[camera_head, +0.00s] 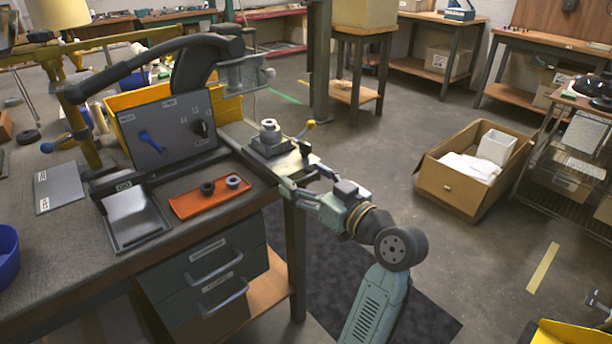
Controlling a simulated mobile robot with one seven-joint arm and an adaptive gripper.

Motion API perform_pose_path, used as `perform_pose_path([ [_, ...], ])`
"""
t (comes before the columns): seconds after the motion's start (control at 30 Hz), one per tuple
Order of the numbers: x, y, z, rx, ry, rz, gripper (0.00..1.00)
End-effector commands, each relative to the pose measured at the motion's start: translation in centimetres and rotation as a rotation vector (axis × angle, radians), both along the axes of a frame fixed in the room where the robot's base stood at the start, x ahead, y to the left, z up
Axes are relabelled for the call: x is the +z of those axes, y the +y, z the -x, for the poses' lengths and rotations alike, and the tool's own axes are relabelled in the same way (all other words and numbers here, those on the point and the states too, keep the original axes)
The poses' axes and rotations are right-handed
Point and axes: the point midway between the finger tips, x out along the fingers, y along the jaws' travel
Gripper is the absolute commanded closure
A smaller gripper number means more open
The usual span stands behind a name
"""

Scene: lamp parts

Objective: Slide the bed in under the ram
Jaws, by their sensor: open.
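The bed (288,164) looks like a pale flat plate at the right edge of the bench. A dark block with a grey stepped round part (270,132) stands on it, and a small dark knob (304,150) is near its right end. A grey-green press head (244,74), probably holding the ram, is above and behind the bed, left of the stepped part. The ram's lower tip is not clear. My gripper (300,175) is open at the bed's near right end, its fingers pointing left. I cannot tell whether they touch the bed or knob.
A cardboard box (440,180) is on the floor at right. The floor between is mostly clear.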

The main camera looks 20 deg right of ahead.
Motion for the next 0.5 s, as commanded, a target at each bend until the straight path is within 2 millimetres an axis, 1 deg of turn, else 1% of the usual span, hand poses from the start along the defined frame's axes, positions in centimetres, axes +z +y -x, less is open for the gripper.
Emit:
perform_pose_path([
  [0.23,-0.03,0.01,-0.05,0.0,0.0,0.0,0.32],
  [0.5,-0.02,0.03,-0.03,0.0,0.0,0.0,0.5],
])
